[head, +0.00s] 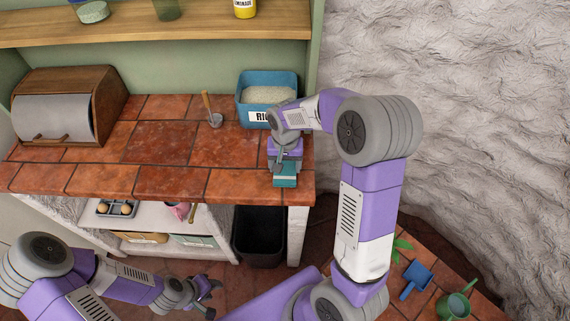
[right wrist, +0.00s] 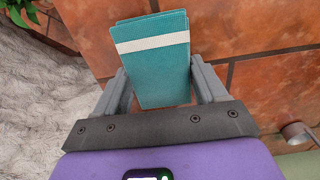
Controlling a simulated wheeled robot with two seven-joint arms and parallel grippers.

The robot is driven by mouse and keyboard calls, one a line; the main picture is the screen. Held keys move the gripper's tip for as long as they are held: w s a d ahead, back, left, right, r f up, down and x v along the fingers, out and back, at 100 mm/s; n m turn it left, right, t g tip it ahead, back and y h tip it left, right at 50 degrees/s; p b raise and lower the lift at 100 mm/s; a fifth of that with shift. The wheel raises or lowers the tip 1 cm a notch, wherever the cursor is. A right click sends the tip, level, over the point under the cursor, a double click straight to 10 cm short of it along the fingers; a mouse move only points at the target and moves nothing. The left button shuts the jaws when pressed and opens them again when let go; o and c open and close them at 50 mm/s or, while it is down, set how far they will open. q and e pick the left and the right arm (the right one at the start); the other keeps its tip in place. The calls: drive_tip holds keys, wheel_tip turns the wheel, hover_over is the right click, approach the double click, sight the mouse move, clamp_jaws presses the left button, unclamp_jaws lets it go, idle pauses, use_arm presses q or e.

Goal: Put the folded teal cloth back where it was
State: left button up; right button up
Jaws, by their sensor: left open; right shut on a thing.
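The folded teal cloth (head: 285,181) with a white stripe is in my right gripper (head: 285,165), at the front edge of the tiled counter near its right end. In the right wrist view the cloth (right wrist: 155,60) sits between the two grey fingers of the right gripper (right wrist: 160,90). Whether the cloth touches the counter I cannot tell. My left gripper (head: 208,291) is open and empty, low in front of the counter, away from the cloth.
A blue rice bin (head: 253,88) stands behind the right gripper. A scoop (head: 212,112) with a wooden handle and a wooden bread box (head: 75,90) are on the counter (head: 165,145). The counter's middle is clear. A black bin (head: 258,236) stands below.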

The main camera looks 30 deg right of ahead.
sight(285, 167)
drive_tip(key=shift+f, duration=0.15)
drive_tip(key=o, duration=0.6)
drive_tip(key=shift+f, duration=0.1)
drive_tip(key=o, duration=0.4)
wheel_tip(285, 167, up, 12)
drive_tip(key=shift+r+p, duration=0.25)
drive_tip(key=shift+p, duration=1)
